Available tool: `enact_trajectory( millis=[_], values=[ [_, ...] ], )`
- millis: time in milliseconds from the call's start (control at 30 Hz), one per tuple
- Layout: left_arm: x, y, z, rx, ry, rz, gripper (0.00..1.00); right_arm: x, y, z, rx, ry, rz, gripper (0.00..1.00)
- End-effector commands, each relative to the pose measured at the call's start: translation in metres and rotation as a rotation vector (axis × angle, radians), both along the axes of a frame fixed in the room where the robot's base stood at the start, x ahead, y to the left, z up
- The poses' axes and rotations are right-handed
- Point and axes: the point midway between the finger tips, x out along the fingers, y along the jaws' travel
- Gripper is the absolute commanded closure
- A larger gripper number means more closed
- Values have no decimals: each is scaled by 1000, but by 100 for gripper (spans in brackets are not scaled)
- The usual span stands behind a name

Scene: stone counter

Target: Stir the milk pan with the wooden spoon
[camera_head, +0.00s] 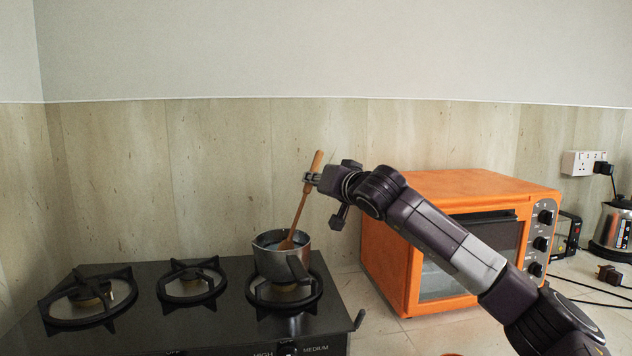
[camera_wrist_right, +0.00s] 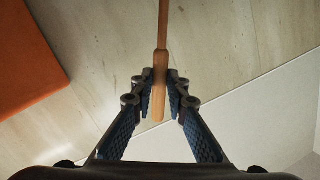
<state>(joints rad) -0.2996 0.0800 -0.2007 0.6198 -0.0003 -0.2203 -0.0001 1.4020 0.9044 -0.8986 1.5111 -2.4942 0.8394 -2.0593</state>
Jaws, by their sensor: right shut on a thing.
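The milk pan (camera_head: 283,265) is a small grey metal pot on the right burner of the black stove, its handle toward the front. The wooden spoon (camera_head: 302,209) leans in it, its lower end inside the pan and its handle tilted up to the right. My right gripper (camera_head: 311,178) is shut on the upper part of the spoon's handle, above and to the right of the pan. In the right wrist view the spoon handle (camera_wrist_right: 160,68) passes between the two fingers of the gripper (camera_wrist_right: 160,88). My left gripper is not in view.
The black stove (camera_head: 215,325) has two empty burners left of the pan. An orange toaster oven (camera_head: 385,260) stands right of the stove, behind my right arm. A kettle (camera_head: 612,225) and cables are at the far right. The wall is close behind.

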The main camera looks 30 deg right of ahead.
Motion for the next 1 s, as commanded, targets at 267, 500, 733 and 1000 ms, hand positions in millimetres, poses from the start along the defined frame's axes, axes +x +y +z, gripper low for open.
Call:
enact_trajectory(
  millis=[267,500,733,1000],
  values=[
    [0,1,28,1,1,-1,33,2,-11,28,0,-1,-2,100],
    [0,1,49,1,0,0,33,5,-20,47,0,0,-1,100],
    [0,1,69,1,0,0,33,7,-29,66,1,-1,-1,100],
    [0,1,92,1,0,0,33,10,-39,85,1,-1,-1,100]
  ],
)
